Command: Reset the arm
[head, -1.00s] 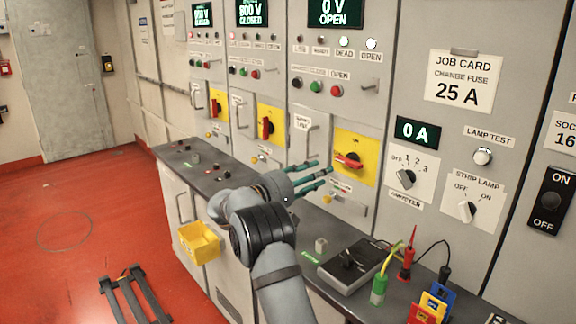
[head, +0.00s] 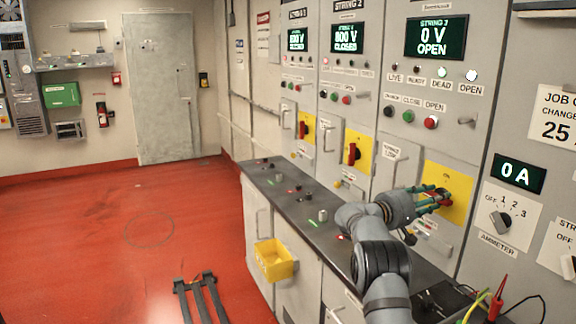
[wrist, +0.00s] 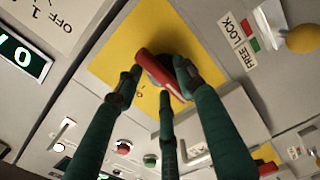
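My gripper (head: 440,196) has several dark green fingers and is at the red rotary handle (head: 444,199) on the yellow plate (head: 459,186) of the String 3 panel. In the wrist view, the spread fingers (wrist: 162,84) are around the red handle (wrist: 155,70), with fingertips close to both sides of it. The fingers look open, and contact with the handle cannot be made out. The handle's black hub is partly hidden by a finger. My arm reaches over the grey counter.
The String 3 display (head: 436,37) reads 0 V OPEN. The grey counter (head: 298,203) runs under the panels, with small knobs on it. A yellow bin (head: 274,262) hangs on its front. A dark rack (head: 200,298) lies on the red floor, which is otherwise largely clear.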

